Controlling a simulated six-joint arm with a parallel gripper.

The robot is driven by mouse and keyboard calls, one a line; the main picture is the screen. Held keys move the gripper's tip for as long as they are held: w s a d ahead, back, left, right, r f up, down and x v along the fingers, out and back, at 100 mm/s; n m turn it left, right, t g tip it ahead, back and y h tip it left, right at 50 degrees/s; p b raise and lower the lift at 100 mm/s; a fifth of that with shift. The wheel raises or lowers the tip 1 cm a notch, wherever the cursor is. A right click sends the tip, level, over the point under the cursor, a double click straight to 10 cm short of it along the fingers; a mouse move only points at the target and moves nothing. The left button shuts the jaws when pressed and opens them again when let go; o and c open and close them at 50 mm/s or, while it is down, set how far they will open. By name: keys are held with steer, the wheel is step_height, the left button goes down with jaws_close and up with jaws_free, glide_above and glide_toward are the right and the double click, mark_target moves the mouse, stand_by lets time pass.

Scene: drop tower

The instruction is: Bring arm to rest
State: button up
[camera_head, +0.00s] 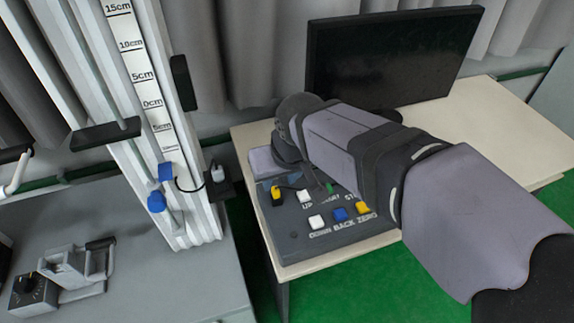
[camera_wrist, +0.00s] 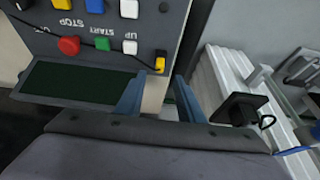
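My arm reaches from the right over the desk in the head view, its end by the rear left of the dark control box (camera_head: 290,243). The fingers cannot be made out there. In the wrist view my gripper (camera_wrist: 158,90) shows two blue-grey fingers spread apart, with nothing held between them. The control box (camera_wrist: 120,22) appears upside down beyond the fingers, with white, blue, yellow and red buttons and a yellow-tipped switch. The arm hides part of the box in the head view.
The desk (camera_head: 500,115) carries a black monitor (camera_head: 390,55) behind my arm. A drop tower (camera_head: 150,80) with a centimetre scale stands left, on a grey table (camera_head: 130,285) with a small metal device (camera_head: 75,265). A gap over green floor separates desk and table.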

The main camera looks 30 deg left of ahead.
steer(key=w+d+f+m, duration=0.1)
steer(key=d, duration=0.3)
steer(key=w+d+f+h, duration=0.1)
steer(key=d, duration=0.3)
steer(key=w+d+f+m, duration=0.1)
steer(key=d+f, duration=0.1)
steer(key=d, duration=0.1)
steer(key=shift+w+d+m+g+h, duration=0.15)
steer(key=shift+d+m+g+h, duration=0.15)
steer(key=shift+d, duration=0.1)
steer(key=s+d+f+m+g+h, duration=0.1)
steer(key=s+d+f+m, duration=0.15)
steer(key=d, duration=0.55)
steer(key=s+d+f+m+g, duration=0.15)
steer(key=s+d+f, duration=0.25)
steer(key=d, duration=0.4)
steer(key=s+d+f+m+h, duration=0.1)
steer(key=s+d+f+m, duration=0.25)
steer(key=d, duration=0.45)
step_height(320, 180, up, 14)
steer(key=p, duration=1.3)
steer(key=shift+s+d+n, duration=0.15)
steer(key=shift+d+n, duration=0.1)
steer(key=shift+n, duration=0.2)
